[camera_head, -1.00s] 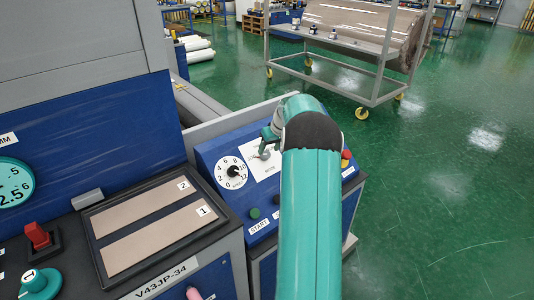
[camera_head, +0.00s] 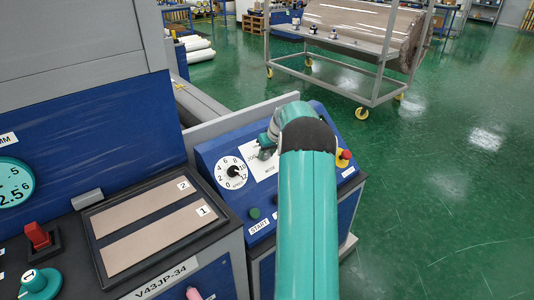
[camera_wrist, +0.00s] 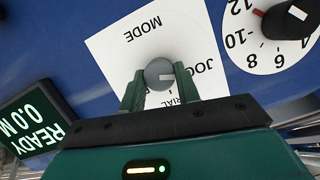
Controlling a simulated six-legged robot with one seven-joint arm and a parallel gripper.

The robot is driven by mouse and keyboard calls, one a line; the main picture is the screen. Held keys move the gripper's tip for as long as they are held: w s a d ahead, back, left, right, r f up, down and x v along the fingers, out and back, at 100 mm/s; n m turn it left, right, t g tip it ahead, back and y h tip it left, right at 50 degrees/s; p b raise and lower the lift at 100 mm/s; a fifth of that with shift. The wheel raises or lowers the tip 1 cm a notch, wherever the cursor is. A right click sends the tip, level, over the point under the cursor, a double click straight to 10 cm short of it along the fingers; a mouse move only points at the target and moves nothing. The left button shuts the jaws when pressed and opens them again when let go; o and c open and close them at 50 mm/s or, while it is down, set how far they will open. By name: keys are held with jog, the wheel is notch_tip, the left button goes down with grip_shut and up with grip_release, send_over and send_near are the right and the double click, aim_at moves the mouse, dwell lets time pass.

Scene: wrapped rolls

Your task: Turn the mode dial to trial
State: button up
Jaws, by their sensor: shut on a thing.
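The mode dial (camera_wrist: 159,74) is a round grey knob with a white pointer mark, on a white plate (camera_wrist: 120,52) printed MODE, JOG and a partly covered word ending in RIAL. The wrist view shows this plate upside down. The pointer mark faces right in that view, towards the side with JOG and RIAL. My gripper (camera_wrist: 160,87) is shut on the dial, one green finger on each side. In the head view my gripper (camera_head: 266,148) is at the plate (camera_head: 262,170), and my arm hides part of the panel.
The speed dial (camera_head: 232,172) is close beside the mode plate. A green START button (camera_head: 254,213) sits below, and a red button on yellow (camera_head: 345,155) is at the right. A green READY display (camera_wrist: 32,120) shows in the wrist view. Green floor lies open beyond.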

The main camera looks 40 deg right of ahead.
jog(key=m+y, duration=0.1)
jog(key=m, duration=0.2)
jog(key=shift+s+d, duration=0.1)
jog(key=shift+d, duration=0.05)
jog(key=m+t, duration=0.1)
jog(key=m, duration=0.2)
jog(key=shift+m+y, duration=0.3)
jog(key=shift+y, duration=0.1)
jog(key=m+t, duration=0.1)
jog(key=m, duration=0.5)
jog(key=shift+s+d+f+t+y, duration=0.1)
jog(key=shift+s+f+t+y, duration=0.05)
jog(key=shift+t+y, duration=0.25)
jog(key=o, duration=1)
jog(key=v, duration=1.3)
jog(key=shift+s+r, duration=0.25)
jog(key=shift+r, duration=0.05)
